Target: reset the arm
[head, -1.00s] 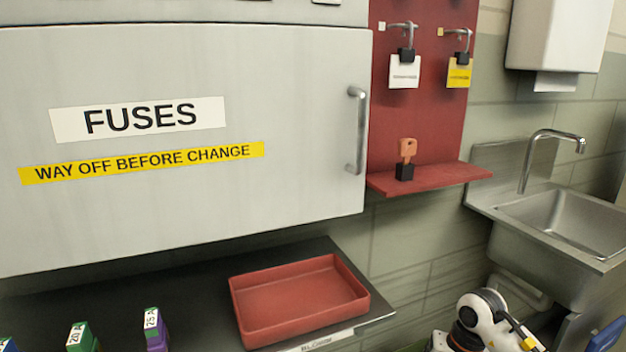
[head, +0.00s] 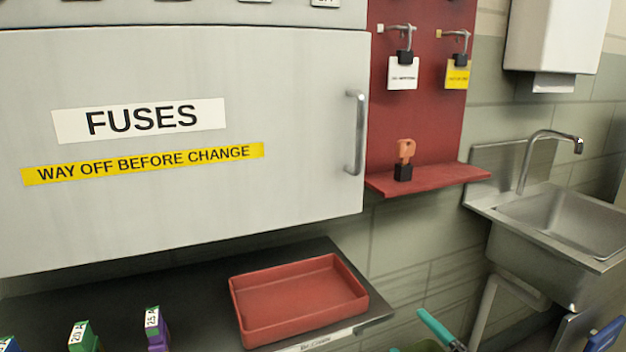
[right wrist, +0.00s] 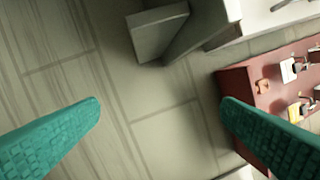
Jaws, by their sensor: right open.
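My right gripper (right wrist: 162,102) is open in the right wrist view, its two teal fingers wide apart with nothing between them. My left gripper is out of view.
A red tray (head: 300,298) stands on a dark shelf below the grey fuse cabinet (head: 290,90). Several coloured fuses (head: 156,330) stand at lower left. A red board (head: 420,120) holds hanging tags and an orange key (head: 405,155). A steel sink (head: 560,220) is at right.

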